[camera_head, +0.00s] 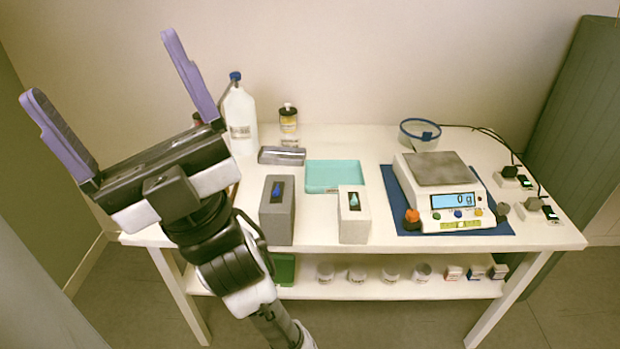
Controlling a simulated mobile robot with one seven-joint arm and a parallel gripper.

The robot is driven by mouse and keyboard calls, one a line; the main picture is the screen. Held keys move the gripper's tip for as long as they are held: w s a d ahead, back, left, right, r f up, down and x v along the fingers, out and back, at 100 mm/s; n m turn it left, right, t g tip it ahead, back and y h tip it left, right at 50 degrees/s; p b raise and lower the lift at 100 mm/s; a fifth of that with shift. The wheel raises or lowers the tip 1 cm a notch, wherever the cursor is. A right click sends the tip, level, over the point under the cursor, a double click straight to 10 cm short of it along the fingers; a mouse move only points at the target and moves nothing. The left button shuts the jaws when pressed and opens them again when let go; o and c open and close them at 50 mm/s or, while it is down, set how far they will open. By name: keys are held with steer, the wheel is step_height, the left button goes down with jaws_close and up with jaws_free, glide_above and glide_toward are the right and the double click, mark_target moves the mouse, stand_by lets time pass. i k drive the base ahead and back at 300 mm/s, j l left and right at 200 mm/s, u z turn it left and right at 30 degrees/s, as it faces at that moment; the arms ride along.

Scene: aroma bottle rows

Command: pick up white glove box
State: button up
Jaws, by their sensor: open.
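The white glove box (354,224) stands upright near the front edge of the table, right of a grey glove box (277,223). A light blue glove tip shows in the slot on its upper face. My gripper (103,95) is raised at the upper left, its two purple fingers wide apart and pointing up. It is empty and well away from the white box. Nothing hides the white box.
A teal tray (335,177) lies behind the boxes. A scale (440,190) on a blue mat (412,228) stands to the right. A white bottle (240,118) and an amber bottle (288,122) stand at the back. Several jars sit on the lower shelf (340,287).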

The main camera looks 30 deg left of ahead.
mark_target(354, 216)
steer(key=i+l, duration=0.8)
steer(key=i+l+u, duration=0.1)
steer(key=u, duration=0.25)
steer(key=i+l+u, duration=0.1)
steer(key=u, duration=0.2)
steer(key=i+l+u, duration=0.1)
steer(key=u, duration=0.25)
steer(key=l+u, duration=0.1)
steer(key=u, duration=0.55)
